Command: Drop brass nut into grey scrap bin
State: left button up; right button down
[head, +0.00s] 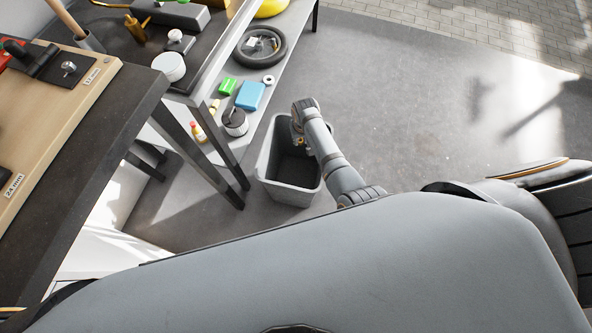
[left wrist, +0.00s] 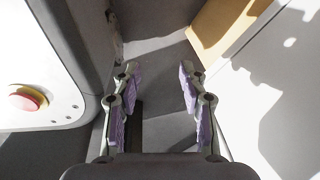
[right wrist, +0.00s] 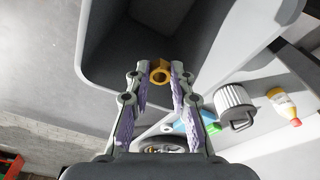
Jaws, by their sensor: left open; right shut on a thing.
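The grey scrap bin (head: 263,168) stands on the floor beside the bench in the head view. It fills the upper part of the right wrist view (right wrist: 92,45), and its inside looks empty where it shows. My right gripper (head: 299,139) is over the bin's opening. In the right wrist view my right gripper (right wrist: 160,75) is shut on the brass nut (right wrist: 160,65), held between the fingertips with the bin's inside behind it. My left gripper (left wrist: 155,80) is open and empty in the left wrist view, and it does not show in the head view.
A low shelf beside the bin holds a blue box (head: 250,95), a green box (head: 228,86), a ribbed filter (head: 235,122) and a yellow bottle (head: 198,132). Open floor (head: 420,110) lies to the right.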

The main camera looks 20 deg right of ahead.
jog(key=shift+f, duration=0.5)
jog(key=c, duration=1.1)
grip_release()
jog(key=shift+r, duration=0.1)
notch_tip(320, 180, up, 8)
jog(key=p, duration=0.8)
jog(key=shift+f, duration=0.2)
notch_tip(320, 180, up, 25)
jog(key=w+d+p, duration=0.1)
jog(key=d+p, duration=0.1)
jog(key=p, duration=0.8)
jog(key=shift+w+d, duration=0.2)
